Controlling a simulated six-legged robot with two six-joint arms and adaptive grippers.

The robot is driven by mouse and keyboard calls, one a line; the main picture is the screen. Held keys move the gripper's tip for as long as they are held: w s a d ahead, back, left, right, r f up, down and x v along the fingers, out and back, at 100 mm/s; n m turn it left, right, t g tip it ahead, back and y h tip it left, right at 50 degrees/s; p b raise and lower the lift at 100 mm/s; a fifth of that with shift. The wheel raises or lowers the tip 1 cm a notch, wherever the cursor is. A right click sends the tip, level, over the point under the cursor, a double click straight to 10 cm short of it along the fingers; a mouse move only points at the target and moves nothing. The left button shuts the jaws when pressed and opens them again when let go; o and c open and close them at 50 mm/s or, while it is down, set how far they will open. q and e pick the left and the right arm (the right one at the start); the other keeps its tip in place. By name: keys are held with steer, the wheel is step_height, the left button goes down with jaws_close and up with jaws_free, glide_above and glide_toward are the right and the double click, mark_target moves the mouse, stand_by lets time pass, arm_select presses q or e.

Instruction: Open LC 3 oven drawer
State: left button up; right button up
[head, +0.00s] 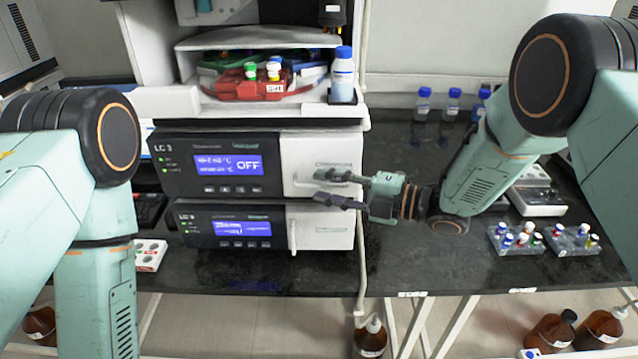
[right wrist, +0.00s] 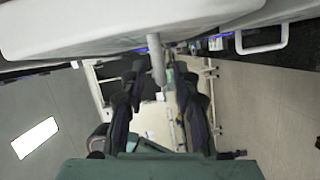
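The upper oven unit (head: 215,166) is a black and white box labelled LC 3, with a blue display reading OFF. Its drawer front looks closed. A pale handle (head: 296,182) runs down the white part of its front. My right gripper (head: 320,187) reaches in from the right, in front of that white part, fingers apart. In the right wrist view, a pale handle bar (right wrist: 157,60) shows between the two dark fingers of the right gripper (right wrist: 160,78), with gaps beside it. I cannot tell whether a finger touches it. My left gripper is out of view below the left arm.
A similar unit (head: 232,228) with its own handle (head: 293,236) sits directly below. Vial racks (head: 516,240) stand on the dark bench (head: 440,262) at right. A white rack (head: 150,256) lies at left. Brown bottles (head: 551,333) stand on the floor.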

steer(key=shift+w+a+f, duration=0.1)
steer(key=shift+w+a, duration=0.15)
steer(key=shift+a, duration=0.45)
steer(key=shift+w+a+f, duration=0.1)
steer(key=shift+w+a, duration=0.05)
steer(key=shift+w, duration=0.1)
steer(key=shift+d, duration=0.25)
steer(key=shift+s+a, duration=0.1)
steer(key=shift+a, duration=0.25)
steer(key=c, duration=0.3)
steer(key=shift+d, duration=0.2)
jaws_close()
